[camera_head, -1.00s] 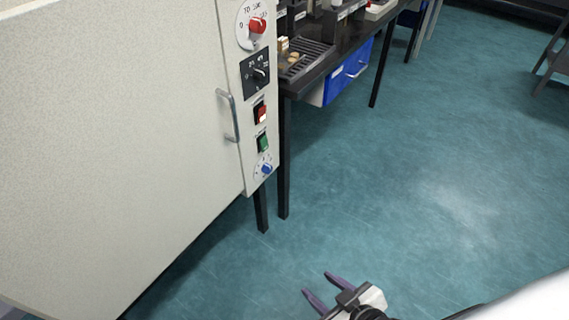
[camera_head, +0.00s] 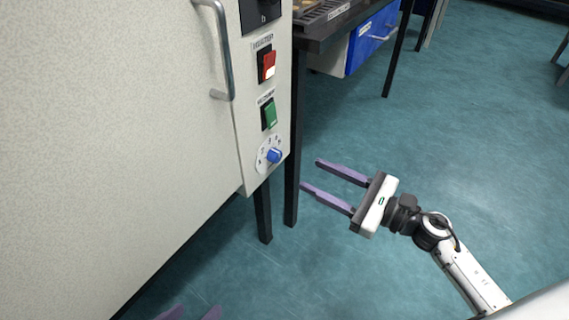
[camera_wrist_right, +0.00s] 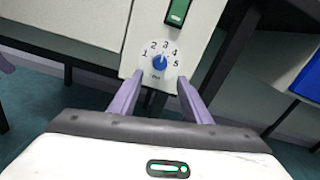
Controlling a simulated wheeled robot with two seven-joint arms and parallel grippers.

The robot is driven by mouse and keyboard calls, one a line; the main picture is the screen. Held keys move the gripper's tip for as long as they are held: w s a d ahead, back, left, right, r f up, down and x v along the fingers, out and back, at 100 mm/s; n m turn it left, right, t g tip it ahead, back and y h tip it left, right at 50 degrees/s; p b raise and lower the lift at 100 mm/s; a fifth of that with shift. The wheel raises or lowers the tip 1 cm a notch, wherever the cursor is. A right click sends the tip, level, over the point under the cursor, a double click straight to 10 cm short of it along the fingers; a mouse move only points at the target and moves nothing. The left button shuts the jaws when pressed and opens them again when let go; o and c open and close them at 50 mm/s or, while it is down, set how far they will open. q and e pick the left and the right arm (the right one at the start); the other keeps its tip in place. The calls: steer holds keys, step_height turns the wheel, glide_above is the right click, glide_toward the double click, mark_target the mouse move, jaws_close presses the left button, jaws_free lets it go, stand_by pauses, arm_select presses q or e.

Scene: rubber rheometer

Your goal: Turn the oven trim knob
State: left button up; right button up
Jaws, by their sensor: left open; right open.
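The blue trim knob (camera_head: 274,156) sits low on the oven's narrow control panel (camera_head: 247,150), on a white dial. In the right wrist view the knob (camera_wrist_right: 159,63) is ringed by the numbers 1 to 5; its pointer direction is too small to tell. My right gripper (camera_head: 310,174) is open and empty, a short way right of the knob and apart from it. In its wrist view the knob shows between and beyond the two purple fingers. My left gripper (camera_head: 191,312) is open at the bottom edge, only its fingertips showing, well below the knob.
Above the knob are a green switch (camera_head: 269,114) and a red switch (camera_head: 267,66). The oven door (camera_head: 110,130) has a metal handle (camera_head: 226,60). A dark bench leg (camera_head: 292,150) stands just behind the panel. A blue drawer (camera_head: 372,40) is at upper right; floor at right is open.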

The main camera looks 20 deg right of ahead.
mark_target(279, 159)
arm_select(q)
steer(key=shift+d+r, duration=0.1)
steer(key=shift+r, duration=0.05)
arm_select(e)
steer(key=x, duration=0.9)
steer(key=c, duration=1)
steer(key=shift+c, duration=0.2)
